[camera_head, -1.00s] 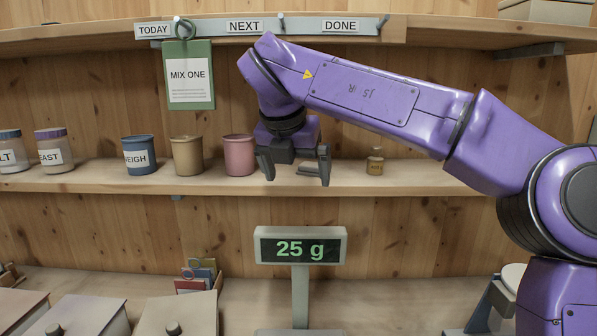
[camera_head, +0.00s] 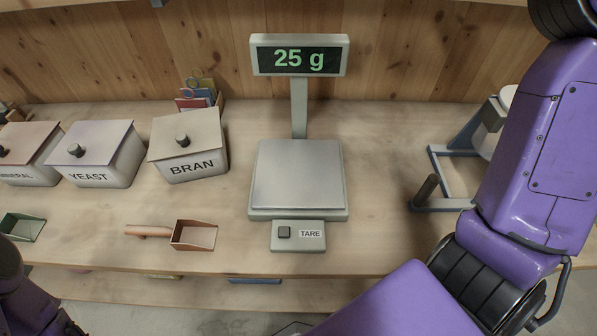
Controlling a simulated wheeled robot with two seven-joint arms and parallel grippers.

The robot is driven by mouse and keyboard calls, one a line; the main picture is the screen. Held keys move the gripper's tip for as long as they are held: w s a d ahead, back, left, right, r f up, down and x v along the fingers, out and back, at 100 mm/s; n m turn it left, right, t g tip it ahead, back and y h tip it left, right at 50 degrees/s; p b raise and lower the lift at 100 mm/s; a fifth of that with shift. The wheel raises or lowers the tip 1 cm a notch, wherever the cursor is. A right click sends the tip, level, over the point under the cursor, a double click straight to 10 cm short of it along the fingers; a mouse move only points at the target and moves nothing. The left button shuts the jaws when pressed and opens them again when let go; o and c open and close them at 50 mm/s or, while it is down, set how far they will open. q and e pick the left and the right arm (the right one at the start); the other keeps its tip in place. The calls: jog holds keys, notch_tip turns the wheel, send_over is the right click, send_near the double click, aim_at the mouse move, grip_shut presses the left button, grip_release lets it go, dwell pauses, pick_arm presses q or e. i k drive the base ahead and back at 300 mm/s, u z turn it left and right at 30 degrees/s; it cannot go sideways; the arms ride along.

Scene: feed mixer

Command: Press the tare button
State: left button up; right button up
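The tare button (camera_head: 284,232) is a small dark square on a grey box at the front of the scale, beside the label TARE (camera_head: 311,234). The scale (camera_head: 298,178) has a bare, empty pan, and its display (camera_head: 299,56) reads 25 g. My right arm fills the right side of the view, bent over the front edge of the bench; its gripper is out of view. Part of my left arm shows in the lower left corner, and its gripper is not visible. Nothing touches the button.
A scoop (camera_head: 191,235) lies left of the button, and a green scoop (camera_head: 22,227) lies farther left. The bran bin (camera_head: 188,147) and yeast bin (camera_head: 97,154) stand behind. A metal frame (camera_head: 447,190) stands to the right. The bench near the button is clear.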

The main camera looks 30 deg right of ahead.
aim_at(284, 231)
jog(key=z, duration=0.75)
